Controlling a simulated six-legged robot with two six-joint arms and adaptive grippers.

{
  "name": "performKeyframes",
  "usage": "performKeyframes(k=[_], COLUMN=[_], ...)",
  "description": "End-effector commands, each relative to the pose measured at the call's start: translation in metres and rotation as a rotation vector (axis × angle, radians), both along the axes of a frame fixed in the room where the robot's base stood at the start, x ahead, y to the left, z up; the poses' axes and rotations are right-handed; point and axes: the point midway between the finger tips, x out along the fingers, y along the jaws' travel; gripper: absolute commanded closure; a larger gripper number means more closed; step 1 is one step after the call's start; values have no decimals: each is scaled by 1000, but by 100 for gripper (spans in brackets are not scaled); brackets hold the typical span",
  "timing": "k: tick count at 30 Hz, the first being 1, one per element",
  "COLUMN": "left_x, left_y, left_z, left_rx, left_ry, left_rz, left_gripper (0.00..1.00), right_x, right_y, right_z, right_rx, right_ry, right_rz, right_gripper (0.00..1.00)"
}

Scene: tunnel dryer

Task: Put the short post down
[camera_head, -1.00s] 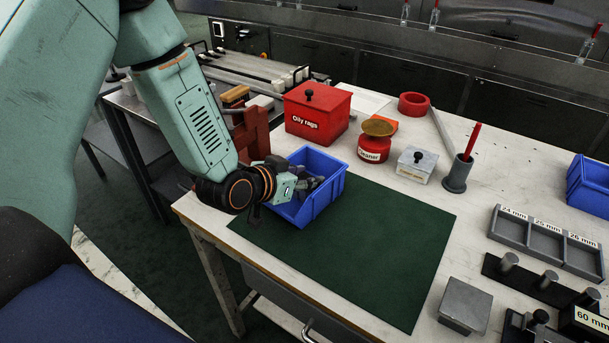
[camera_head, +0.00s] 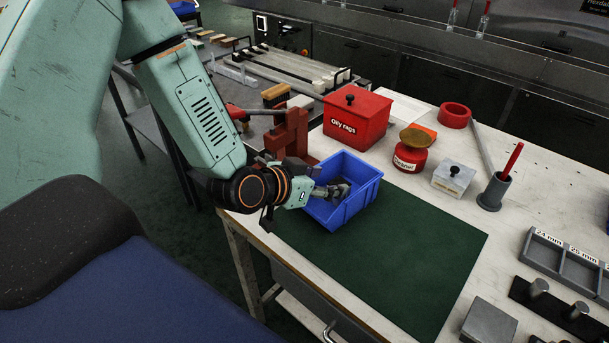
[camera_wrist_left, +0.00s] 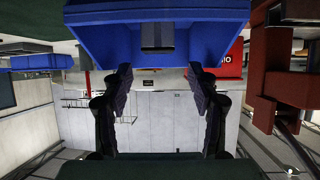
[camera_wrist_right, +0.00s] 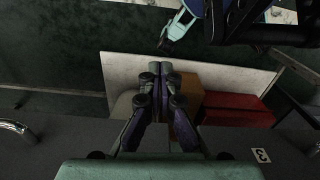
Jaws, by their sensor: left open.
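The blue bin (camera_head: 350,209) stands at the left edge of the green mat. My left gripper (camera_head: 335,190) is open, its fingers over the bin's near left side. In the left wrist view the open fingers (camera_wrist_left: 159,76) have nothing between them, and the bin (camera_wrist_left: 100,42) is just beyond. A small grey block-like piece (camera_wrist_left: 157,36) shows against the bin; I cannot tell if it is the short post. Grey round posts (camera_head: 539,287) stand on a black bar at the lower right. My right gripper (camera_wrist_right: 165,72) looks shut and empty in its wrist view.
Around the green mat (camera_head: 400,258) are a red oily rags box (camera_head: 357,118), a red cleaner tin (camera_head: 409,157), a lidded grey box (camera_head: 453,178), a cup with a red stick (camera_head: 494,192) and a grey block (camera_head: 488,322). Most of the mat is clear.

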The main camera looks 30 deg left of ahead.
Motion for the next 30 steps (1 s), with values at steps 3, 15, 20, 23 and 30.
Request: performKeyframes(k=[3,15,20,23,30], left_x=[-12,-45,-53,-56,-58], left_y=[3,11,13,14,14], left_z=[10,28,32,33,33], left_rx=[-5,-5,-3,-2,1], left_ry=[0,2,1,-1,-1], left_rz=[3,2,2,0,-3], left_gripper=[40,40,40,40,40], right_x=[0,0,0,0,0], right_y=[0,0,0,0,0], right_z=[10,39,47,50,51], right_rx=[0,0,0,0,0], right_ry=[0,0,0,0,0], right_rz=[0,0,0,0,0], right_gripper=[100,100,100,100,100])
